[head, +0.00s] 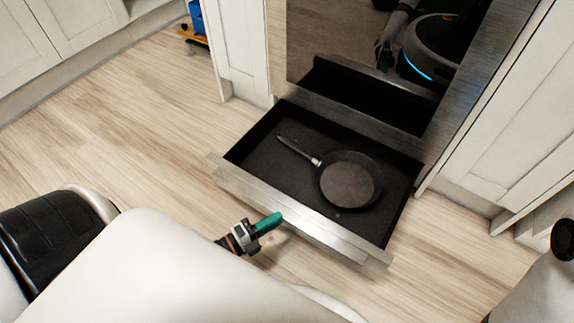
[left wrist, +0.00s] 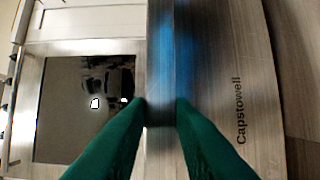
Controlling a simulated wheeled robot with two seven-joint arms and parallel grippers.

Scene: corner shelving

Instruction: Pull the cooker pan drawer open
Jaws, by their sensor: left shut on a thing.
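The cooker pan drawer (head: 325,233) stands pulled out from under the cooker, its dark inside showing in the head view. A black frying pan (head: 350,180) lies in it with its handle towards the back left. My left gripper (head: 281,216) has green fingers and is at the drawer's metal front edge. In the left wrist view my left gripper (left wrist: 161,103) has one finger on each side of a metal bar (left wrist: 160,55) on the drawer front and is shut on it. My right gripper is not in view.
The cooker's glossy dark door (head: 370,60) is above the drawer and reflects me. White cupboards (head: 515,100) flank the cooker. The wooden floor (head: 140,115) is clear to the left. A blue object (head: 197,15) stands at the top left.

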